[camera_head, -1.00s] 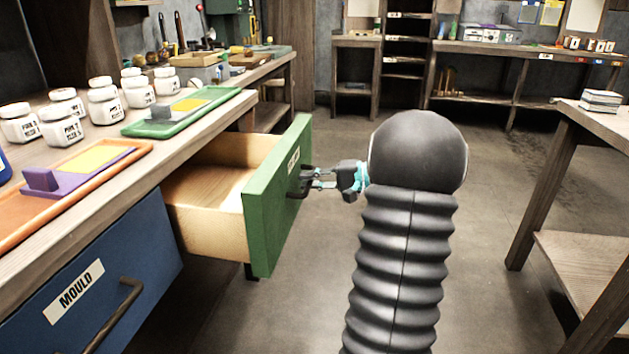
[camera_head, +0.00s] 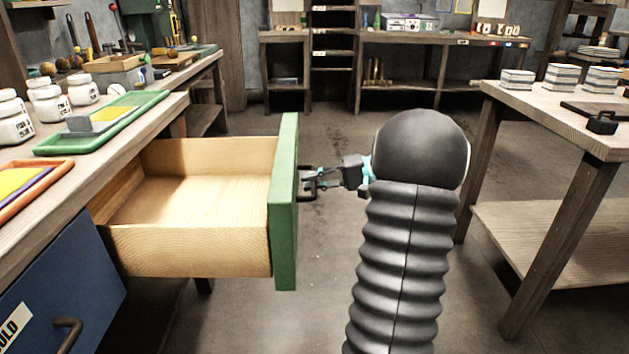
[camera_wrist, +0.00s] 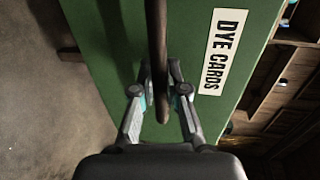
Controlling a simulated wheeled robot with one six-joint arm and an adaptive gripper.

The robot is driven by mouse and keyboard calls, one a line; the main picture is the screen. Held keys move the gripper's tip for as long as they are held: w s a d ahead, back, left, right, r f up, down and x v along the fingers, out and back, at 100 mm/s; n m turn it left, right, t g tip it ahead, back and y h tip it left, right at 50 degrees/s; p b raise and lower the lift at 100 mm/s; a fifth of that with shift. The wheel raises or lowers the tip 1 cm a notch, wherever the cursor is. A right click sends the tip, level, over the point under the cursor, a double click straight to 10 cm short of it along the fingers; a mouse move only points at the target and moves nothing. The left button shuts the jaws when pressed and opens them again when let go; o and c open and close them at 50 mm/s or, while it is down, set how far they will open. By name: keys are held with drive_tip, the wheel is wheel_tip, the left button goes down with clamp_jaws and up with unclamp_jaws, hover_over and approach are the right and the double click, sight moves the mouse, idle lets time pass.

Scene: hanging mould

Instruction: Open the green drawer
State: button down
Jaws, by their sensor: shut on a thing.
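The green drawer (camera_head: 284,215) is pulled far out from under the left workbench. Its pale wooden inside shows and looks empty. In the wrist view its green front (camera_wrist: 110,50) bears a label (camera_wrist: 223,50) reading "DYE CARDS". The dark bar handle (camera_wrist: 157,50) on that front runs between my fingers. My gripper (camera_head: 312,182) is at the outer face of the drawer front, shut on the handle. In the wrist view my gripper (camera_wrist: 160,95) has one finger on each side of the bar.
A blue drawer (camera_head: 65,290) with its own handle sits at the lower left. Jars (camera_head: 50,103), a green tray (camera_head: 100,125) and an orange tray (camera_head: 45,190) stand on the left bench. A wooden table (camera_head: 560,125) stands at right. Floor between is clear.

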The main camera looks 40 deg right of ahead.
drive_tip(key=shift+s, duration=0.1)
drive_tip(key=c, duration=1.2)
unclamp_jaws()
drive_tip(key=v, duration=1.2)
